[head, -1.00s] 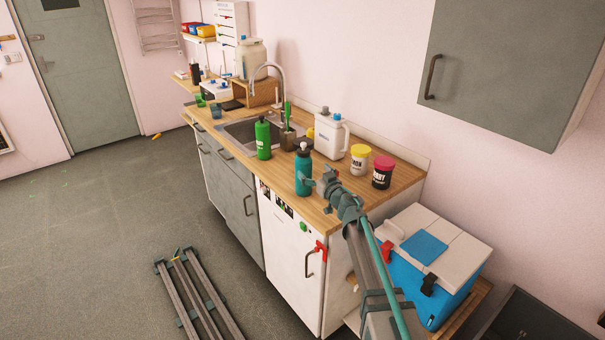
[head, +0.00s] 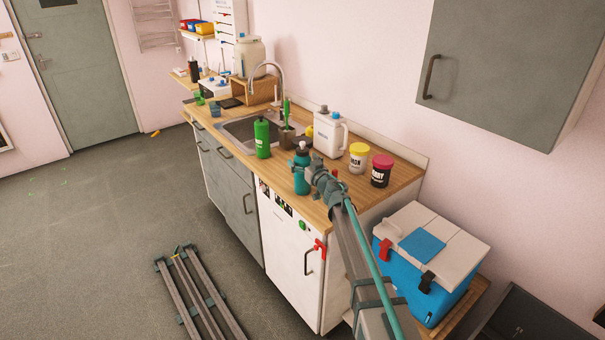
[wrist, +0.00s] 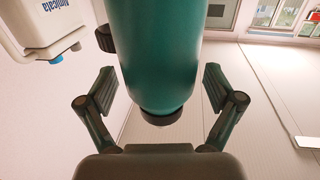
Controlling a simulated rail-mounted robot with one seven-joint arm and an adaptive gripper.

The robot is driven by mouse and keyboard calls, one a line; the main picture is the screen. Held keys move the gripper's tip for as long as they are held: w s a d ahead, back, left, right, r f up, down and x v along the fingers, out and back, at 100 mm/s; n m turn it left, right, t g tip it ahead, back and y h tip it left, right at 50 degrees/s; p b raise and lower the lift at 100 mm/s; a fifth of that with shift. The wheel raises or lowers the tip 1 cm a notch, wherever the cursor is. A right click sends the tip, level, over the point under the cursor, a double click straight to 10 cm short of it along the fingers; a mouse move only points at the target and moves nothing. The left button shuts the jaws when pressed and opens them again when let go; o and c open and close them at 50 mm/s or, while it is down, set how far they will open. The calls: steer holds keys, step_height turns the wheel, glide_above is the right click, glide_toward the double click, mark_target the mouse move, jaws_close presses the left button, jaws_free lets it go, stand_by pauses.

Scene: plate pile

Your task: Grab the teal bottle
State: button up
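The teal bottle (head: 301,184) with a dark cap stands upright near the front edge of the wooden counter (head: 225,108). My gripper (head: 309,163) is at its upper part, partly covering it in the head view. In the wrist view, the picture is upside down and the teal bottle (wrist: 160,50) fills the upper middle, its dark cap lowest. The fingers of my gripper (wrist: 157,90) are spread, one on each side of the bottle, with visible gaps. The bottle's base is out of the wrist frame.
A green bottle (head: 262,138) stands left of it, by the sink (head: 240,128). A white jug (head: 328,138) is behind. A yellow-lidded jar (head: 358,160) and a red-lidded jar (head: 381,172) stand to the right. A blue cooler (head: 400,285) is beside the counter.

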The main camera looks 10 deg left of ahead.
steer(key=c, duration=1.5)
steer(key=shift+r, duration=0.1)
